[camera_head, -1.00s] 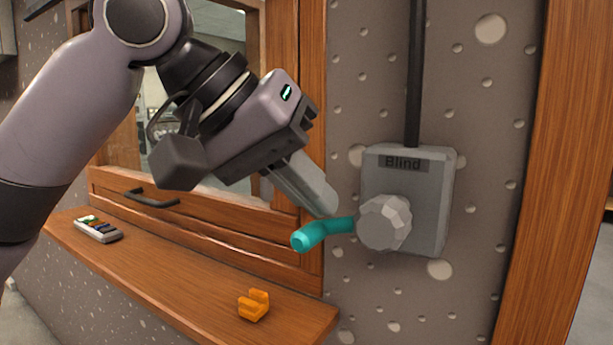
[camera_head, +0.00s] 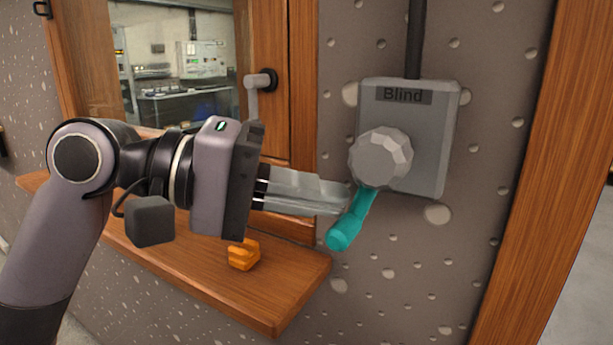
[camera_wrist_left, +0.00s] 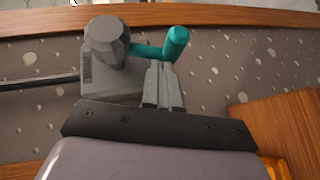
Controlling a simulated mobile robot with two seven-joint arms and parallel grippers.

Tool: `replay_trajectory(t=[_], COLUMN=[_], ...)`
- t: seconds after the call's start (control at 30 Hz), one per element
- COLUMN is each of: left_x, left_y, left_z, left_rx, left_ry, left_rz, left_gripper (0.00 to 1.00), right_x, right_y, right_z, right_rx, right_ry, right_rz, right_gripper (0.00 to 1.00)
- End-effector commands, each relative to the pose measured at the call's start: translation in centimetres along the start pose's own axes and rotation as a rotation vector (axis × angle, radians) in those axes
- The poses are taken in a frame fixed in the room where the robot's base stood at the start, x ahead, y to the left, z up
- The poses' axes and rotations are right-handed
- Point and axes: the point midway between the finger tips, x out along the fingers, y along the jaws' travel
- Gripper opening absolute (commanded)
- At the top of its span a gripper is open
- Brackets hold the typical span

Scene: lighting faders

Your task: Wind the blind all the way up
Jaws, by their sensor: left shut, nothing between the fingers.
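The blind winder is a grey wall box (camera_head: 430,150) labelled "Blind", with a faceted grey knob (camera_head: 380,158) and a teal crank handle (camera_head: 350,222). The handle points down and slightly left from the knob. My left gripper (camera_head: 345,197) is shut and empty, its fingertips at the left side of the handle, close to or touching it. In the left wrist view the shut fingers (camera_wrist_left: 162,75) lie beside the teal handle (camera_wrist_left: 175,42), with the knob (camera_wrist_left: 106,42) to their left. The blind itself is not seen. My right gripper is not in view.
A wooden window frame (camera_head: 303,80) with a grey latch handle (camera_head: 260,80) stands left of the box. A wooden sill (camera_head: 290,290) below bears an orange block (camera_head: 243,255). A dark vertical rod (camera_head: 414,40) rises from the box. A wooden post (camera_head: 530,200) is at right.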

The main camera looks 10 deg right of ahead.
Motion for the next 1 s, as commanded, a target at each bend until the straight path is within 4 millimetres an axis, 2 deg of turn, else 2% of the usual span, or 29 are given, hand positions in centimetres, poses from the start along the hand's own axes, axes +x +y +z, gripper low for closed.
replay_trajectory(t=[0.43,1.0], left_x=[1.5,1.7], left_y=[-0.9,-0.9], left_z=[1.0,1.2], left_rx=[-0.148,-0.175], left_ry=[-0.003,-0.001], left_rz=[0.221,0.264], left_gripper=[0.0,0.0], right_x=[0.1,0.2], right_y=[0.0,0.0], right_z=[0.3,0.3], right_rx=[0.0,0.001], right_ry=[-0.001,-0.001], right_rz=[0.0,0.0], right_gripper=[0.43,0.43])
